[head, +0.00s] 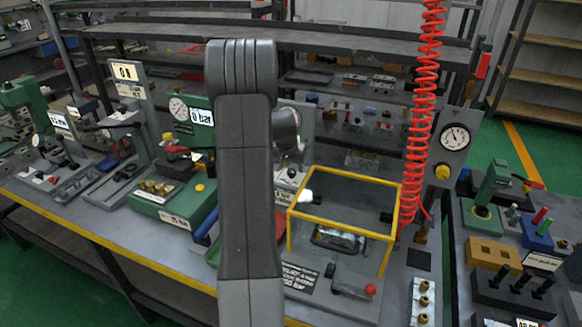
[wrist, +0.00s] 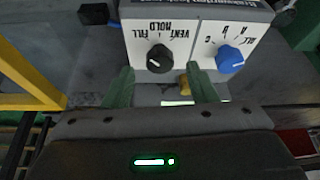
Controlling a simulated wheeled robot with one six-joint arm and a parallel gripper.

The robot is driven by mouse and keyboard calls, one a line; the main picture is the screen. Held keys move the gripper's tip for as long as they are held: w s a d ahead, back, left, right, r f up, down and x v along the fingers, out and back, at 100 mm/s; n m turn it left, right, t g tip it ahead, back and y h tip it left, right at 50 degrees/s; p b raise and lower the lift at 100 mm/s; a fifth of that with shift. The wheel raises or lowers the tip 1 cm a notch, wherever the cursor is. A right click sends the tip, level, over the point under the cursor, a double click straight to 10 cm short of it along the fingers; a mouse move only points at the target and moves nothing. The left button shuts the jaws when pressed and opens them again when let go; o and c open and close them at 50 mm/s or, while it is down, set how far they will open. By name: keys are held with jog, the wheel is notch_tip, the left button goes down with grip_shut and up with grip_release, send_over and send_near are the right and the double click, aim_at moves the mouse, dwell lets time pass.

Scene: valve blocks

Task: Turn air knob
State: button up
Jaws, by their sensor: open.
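In the wrist view, a black knob (wrist: 160,58) sits on a white plate lettered FILL, HOLD and VENT, which appears upside down. A blue knob (wrist: 231,59) sits on a second white plate to its right, with letter marks around it. No label reading "air" is legible on either plate. My gripper (wrist: 162,82) is open, with its two green fingers apart and nothing held between them. The black knob appears just beyond the fingertips, roughly between them in the picture; contact cannot be made out. In the head view my arm covers the middle, and the fingers are not distinguishable.
A yellow-framed clear box (head: 345,208) stands on the bench right of my arm. A red coiled hose (head: 420,110) hangs beside it. A gauge panel (head: 455,137) stands further right. A green valve block (head: 190,205) and other fixtures fill the bench left of my arm.

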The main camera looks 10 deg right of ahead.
jog(key=shift+x, duration=1.05)
jog(key=c, duration=1)
